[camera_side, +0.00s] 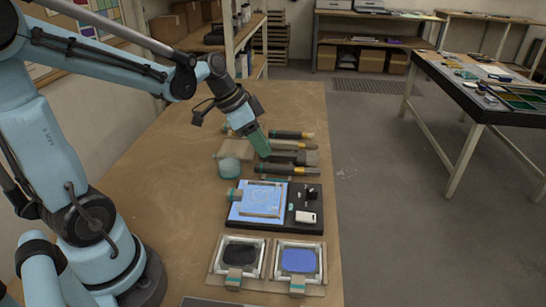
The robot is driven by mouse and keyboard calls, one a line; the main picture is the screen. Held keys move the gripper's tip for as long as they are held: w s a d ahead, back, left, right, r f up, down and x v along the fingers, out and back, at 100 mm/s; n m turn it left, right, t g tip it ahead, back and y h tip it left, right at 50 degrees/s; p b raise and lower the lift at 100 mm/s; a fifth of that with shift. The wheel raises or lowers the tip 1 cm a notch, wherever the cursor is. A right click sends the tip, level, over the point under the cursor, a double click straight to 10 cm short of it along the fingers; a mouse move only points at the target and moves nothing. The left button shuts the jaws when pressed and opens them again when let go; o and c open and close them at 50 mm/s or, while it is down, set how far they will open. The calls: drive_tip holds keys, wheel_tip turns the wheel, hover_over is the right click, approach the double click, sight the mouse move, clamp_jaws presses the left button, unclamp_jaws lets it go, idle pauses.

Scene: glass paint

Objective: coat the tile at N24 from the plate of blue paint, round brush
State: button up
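My gripper (259,142), with green fingers, points down above the row of brushes near the middle of the table. I cannot tell whether its fingers are open or shut, or whether they touch a brush. Several dark-headed brushes with wooden parts lie side by side there, one (287,170) nearest the board. Which one is round is too small to tell. The plate of blue paint (298,260) is at the front right. A light blue panel (238,213) with a pale square outline lies on a black board (304,229). The N24 label is not readable.
A plate of black paint (240,253) stands left of the blue one. A teal round container (229,168) sits left of the brushes. Small black and white items lie on the board's right side. The wooden table (178,190) is clear to the left.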

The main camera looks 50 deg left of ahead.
sight(273, 166)
drive_tip(key=w+a+f+m, duration=0.1)
drive_tip(key=w+a+f+m+h, duration=0.1)
drive_tip(key=a, duration=0.1)
drive_tip(key=w+a+f+m+h, duration=0.1)
drive_tip(key=a, duration=0.1)
drive_tip(key=shift+a+f, duration=0.15)
drive_tip(key=shift+a, duration=0.1)
drive_tip(key=shift+w+a+f+m, duration=0.15)
drive_tip(key=shift+a+f+m, duration=0.2)
drive_tip(key=shift+a+m, duration=0.05)
drive_tip(key=shift+x, duration=4.05)
drive_tip(key=shift+s+a+f, duration=0.15)
drive_tip(key=shift+s+f, duration=0.05)
clamp_jaws()
drive_tip(key=shift+r, duration=0.1)
drive_tip(key=shift+r, duration=3.45)
